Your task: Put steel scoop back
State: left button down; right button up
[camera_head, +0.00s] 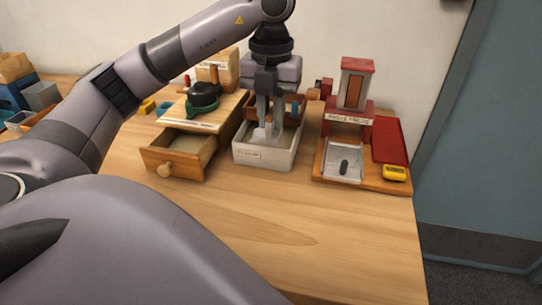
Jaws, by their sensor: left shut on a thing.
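My left gripper (266,112) points straight down over the white bin (262,157), which has a paper label on its front. It is shut on the steel scoop (261,134), a small pale grey shape low between the fingers and inside the bin's walls. The fingers and the bin hide most of the scoop, and I cannot tell whether it touches the bin's floor. My right gripper is not in view.
Left of the bin is a wooden box with an open drawer (180,150) and a green-black round thing (203,97) on top. Right of it stands a red-topped dispenser (352,92) with a metal tray (343,160). A red pad (390,141) lies beside it. The front tabletop (300,225) is clear.

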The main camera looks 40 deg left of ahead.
aim_at(271, 143)
pick_arm(q)
notch_tip(271, 143, down, 5)
jog(key=shift+f+b, duration=0.2)
jog(key=shift+b, duration=0.5)
jog(key=shift+f, duration=0.6)
notch_tip(271, 143, down, 4)
jog(key=shift+f, duration=0.2)
jog(key=shift+f, duration=0.2)
jog(key=c, duration=1.1)
grip_release()
jog(key=shift+r, duration=0.1)
